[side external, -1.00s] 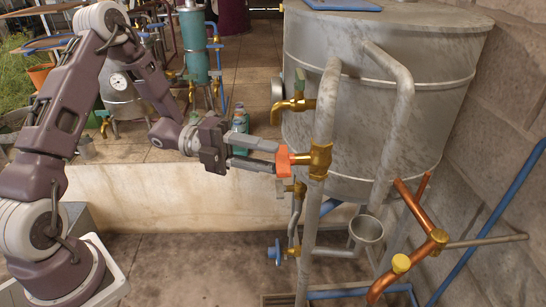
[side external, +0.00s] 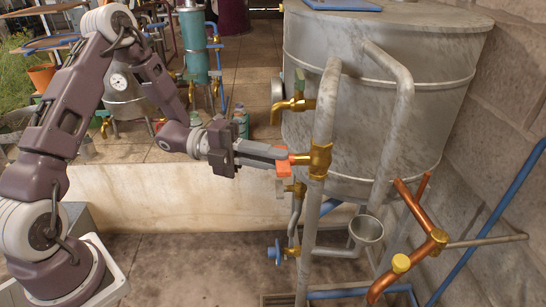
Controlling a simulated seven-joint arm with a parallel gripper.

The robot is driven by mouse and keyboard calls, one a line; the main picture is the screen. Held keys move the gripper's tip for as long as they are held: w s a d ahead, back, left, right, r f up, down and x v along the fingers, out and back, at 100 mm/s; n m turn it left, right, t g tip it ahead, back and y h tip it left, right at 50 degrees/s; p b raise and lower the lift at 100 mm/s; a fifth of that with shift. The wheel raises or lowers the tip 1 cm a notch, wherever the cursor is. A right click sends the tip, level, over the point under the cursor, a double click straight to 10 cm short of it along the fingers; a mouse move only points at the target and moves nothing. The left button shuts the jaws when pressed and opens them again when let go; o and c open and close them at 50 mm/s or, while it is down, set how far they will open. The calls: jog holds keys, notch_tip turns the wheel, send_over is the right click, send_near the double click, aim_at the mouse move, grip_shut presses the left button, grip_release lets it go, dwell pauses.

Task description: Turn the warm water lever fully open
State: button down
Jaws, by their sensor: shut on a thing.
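The warm water lever appears to be the orange-red handle (side external: 284,168) on a brass valve (side external: 319,160), fixed to the upright grey pipe in front of the large metal tank. My gripper (side external: 280,158) reaches in from the left, with its fingertips at the handle. It is shut on the orange-red handle. The fingers hide part of the handle, so its exact angle is hard to tell.
The tank (side external: 390,100) and upright pipe (side external: 323,110) stand close to my gripper's right. A brass tap (side external: 295,104) is above it, and a smaller valve (side external: 296,188) is just below. Copper pipes (side external: 415,215) are at the lower right.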

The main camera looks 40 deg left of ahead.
jog(key=shift+s+d+f+n+t+y, duration=0.15)
jog(key=shift+n+t, duration=1.3)
jog(key=shift+n, duration=2.2)
jog(key=shift+f+n+t+y, duration=0.1)
jog(key=shift+n+t, duration=1.4)
jog(key=shift+n, duration=2.2)
jog(key=shift+s+d+f+n+t+y, duration=0.15)
jog(key=shift+n+t, duration=1.3)
jog(key=shift+n, duration=2.2)
jog(key=shift+w+a+r+n, duration=0.1)
jog(key=shift+n, duration=0.3)
jog(key=c, duration=1.5)
grip_release()
jog(key=shift+o, duration=0.2)
jog(key=v, duration=0.7)
